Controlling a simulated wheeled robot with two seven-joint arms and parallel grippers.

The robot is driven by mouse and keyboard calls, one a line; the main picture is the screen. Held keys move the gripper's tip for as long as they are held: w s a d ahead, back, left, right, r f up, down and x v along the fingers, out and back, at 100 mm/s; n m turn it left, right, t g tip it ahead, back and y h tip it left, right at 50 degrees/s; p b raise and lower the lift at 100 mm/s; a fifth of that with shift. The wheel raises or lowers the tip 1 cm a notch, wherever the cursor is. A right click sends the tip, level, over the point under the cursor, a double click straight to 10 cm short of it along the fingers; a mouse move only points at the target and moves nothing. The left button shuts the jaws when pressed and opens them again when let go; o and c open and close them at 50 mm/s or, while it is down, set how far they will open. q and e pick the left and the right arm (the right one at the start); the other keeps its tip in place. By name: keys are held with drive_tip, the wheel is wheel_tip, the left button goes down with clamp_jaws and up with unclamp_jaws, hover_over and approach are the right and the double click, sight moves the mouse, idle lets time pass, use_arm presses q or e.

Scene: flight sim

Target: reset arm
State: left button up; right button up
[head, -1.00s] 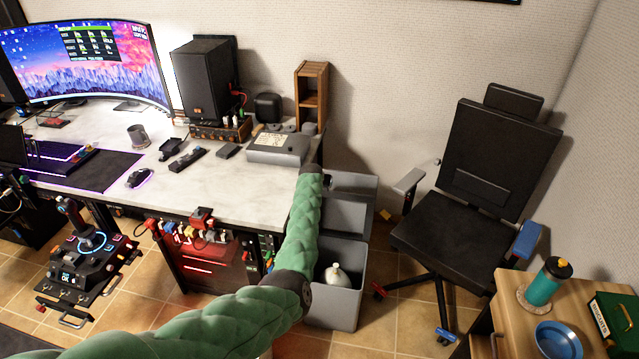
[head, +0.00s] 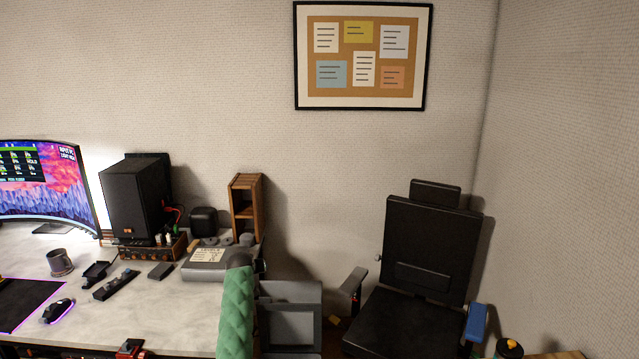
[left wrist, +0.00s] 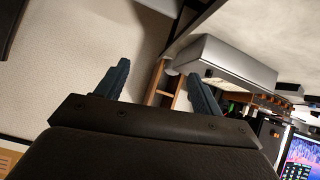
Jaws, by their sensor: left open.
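In the head view a green padded sleeve of my left arm rises at the bottom centre, beside the right end of the desk (head: 180,312). Beyond the fingers are the wall, a wooden shelf box and a grey box (left wrist: 232,62) at the desk's end. My right gripper is in neither view.
The wooden shelf box (head: 233,210) and a black speaker (head: 135,203) stand on the desk. A black office chair (head: 428,250) stands to the right of grey bins (head: 290,290). A corkboard (head: 335,75) hangs on the wall. Open wall space lies above the desk.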

use_arm(q)
drive_tip(key=s+d+f+m+g, duration=0.1)
drive_tip(key=s+d+f+g, duration=0.1)
drive_tip(key=s+f, duration=1.5)
drive_tip(key=s+d+f+m+g, duration=0.2)
drive_tip(key=s+f, duration=1)
drive_tip(key=s, duration=1)
drive_tip(key=s+d+f+m+g, duration=0.1)
drive_tip(key=s+d+f+g, duration=0.1)
drive_tip(key=s+f, duration=1.5)
drive_tip(key=s+f+g, duration=0.1)
drive_tip(key=s+f, duration=0.1)
drive_tip(key=s, duration=0.9)
drive_tip(key=s+f+g, duration=0.2)
drive_tip(key=s+f, duration=0.1)
drive_tip(key=s, duration=0.9)
drive_tip(key=shift+s+a, duration=0.2)
drive_tip(key=shift+a, duration=0.1)
drive_tip(key=shift+f, duration=0.1)
